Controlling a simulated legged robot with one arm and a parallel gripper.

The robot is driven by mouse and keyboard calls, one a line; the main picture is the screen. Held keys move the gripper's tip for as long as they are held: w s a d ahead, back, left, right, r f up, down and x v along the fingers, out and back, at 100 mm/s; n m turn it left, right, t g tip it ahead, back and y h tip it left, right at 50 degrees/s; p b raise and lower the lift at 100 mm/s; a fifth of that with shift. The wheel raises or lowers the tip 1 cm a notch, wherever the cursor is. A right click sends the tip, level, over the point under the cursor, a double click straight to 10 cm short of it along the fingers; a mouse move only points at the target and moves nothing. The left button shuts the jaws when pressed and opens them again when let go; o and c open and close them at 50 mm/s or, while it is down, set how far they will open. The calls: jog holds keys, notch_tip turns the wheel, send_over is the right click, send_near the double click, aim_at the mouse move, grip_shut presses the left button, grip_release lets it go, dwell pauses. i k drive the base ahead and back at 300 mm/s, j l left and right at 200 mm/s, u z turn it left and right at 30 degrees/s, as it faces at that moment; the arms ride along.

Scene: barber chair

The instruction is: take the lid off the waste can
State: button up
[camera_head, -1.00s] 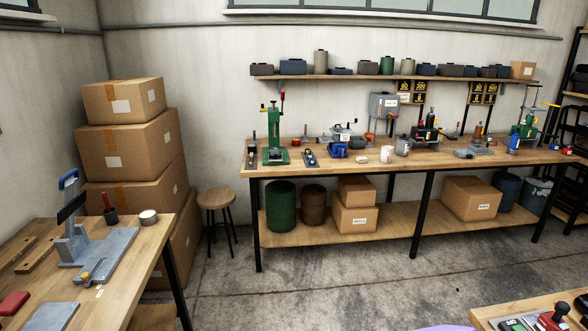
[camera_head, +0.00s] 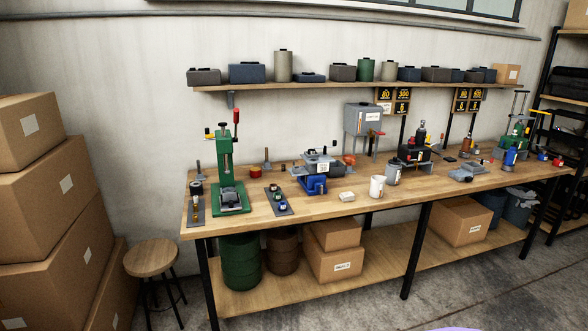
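Several can-like containers stand on the lower shelf of the long workbench. A dark green ribbed drum (camera_head: 241,264) and a smaller rusty brown drum (camera_head: 283,251) are at its left end. A blue-grey bin (camera_head: 518,207) with a pale liner at its rim and a dark blue container (camera_head: 492,205) are at its right end. I cannot tell which of these is the waste can, and no separate lid is clear. The benchtop hides part of their tops. My gripper is not in view.
The workbench (camera_head: 340,206) carries a green press (camera_head: 229,185) and many small tools. A round stool (camera_head: 151,258) and stacked cardboard boxes (camera_head: 48,200) stand to the left. Cartons (camera_head: 334,262) sit on the lower shelf. The concrete floor (camera_head: 375,305) in front is clear.

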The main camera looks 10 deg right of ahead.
aim_at(394, 160)
jog(key=i+l+z, duration=0.15)
jog(key=i+z, duration=0.3)
jog(key=i, duration=0.4)
jog(key=i+j+z, duration=0.15)
jog(key=i+z, duration=0.25)
jog(key=i, duration=0.5)
